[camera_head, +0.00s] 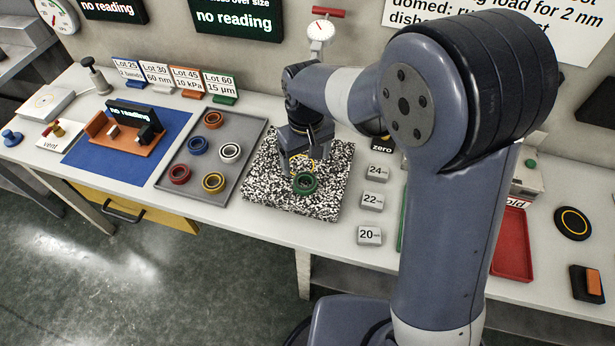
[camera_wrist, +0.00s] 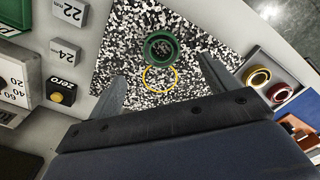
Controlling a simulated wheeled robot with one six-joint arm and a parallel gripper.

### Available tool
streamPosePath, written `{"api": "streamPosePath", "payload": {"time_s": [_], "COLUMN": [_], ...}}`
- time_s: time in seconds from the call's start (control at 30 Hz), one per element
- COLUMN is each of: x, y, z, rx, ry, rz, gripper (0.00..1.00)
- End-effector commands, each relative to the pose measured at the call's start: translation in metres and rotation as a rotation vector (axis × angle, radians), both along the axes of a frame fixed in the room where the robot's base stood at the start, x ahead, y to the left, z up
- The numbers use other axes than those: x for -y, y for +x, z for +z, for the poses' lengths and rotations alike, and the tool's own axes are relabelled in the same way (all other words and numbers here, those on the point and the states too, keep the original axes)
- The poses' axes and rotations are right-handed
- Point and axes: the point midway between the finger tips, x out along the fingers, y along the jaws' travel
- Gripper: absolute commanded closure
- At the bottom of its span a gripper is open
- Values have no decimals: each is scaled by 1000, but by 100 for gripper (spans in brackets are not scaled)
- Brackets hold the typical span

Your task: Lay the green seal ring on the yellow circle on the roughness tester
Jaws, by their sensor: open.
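The green seal ring (camera_head: 305,184) lies flat on a black-and-white speckled plate (camera_head: 325,206). A thin yellow circle (camera_head: 302,162) is marked on that plate. In the wrist view the green ring (camera_wrist: 161,48) sits beside the yellow circle (camera_wrist: 160,90), at its edge rather than centred on it. My gripper (camera_head: 303,150) is above the plate near the yellow circle. In the wrist view its two fingers (camera_wrist: 160,68) are spread apart with nothing between them. No label shows which device is the roughness tester.
A grey tray (camera_head: 207,168) left of the plate holds several coloured rings. Small numbered blocks (camera_head: 372,201) stand to the plate's right. A red tray (camera_head: 513,248) and a black disc with a yellow ring (camera_head: 573,223) lie farther right. A white box (camera_head: 43,104) with a faint circle stands at far left.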

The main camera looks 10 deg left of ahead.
Motion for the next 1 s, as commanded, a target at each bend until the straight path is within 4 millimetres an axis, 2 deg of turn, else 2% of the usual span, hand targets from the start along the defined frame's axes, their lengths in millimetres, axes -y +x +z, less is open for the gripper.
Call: {"api": "streamPosePath", "payload": {"time_s": [0.13, 0.37, 0.7, 1.0], "x": [1, 0, -4, -4], "y": [0, 1, 4, 4], "z": [-24, -40, -80, -87], "rx": [-2, -1, 1, 3], "ry": [-2, -2, -1, 1], "rz": [-1, -2, -2, -2], "gripper": [19, 19, 19, 19]}}
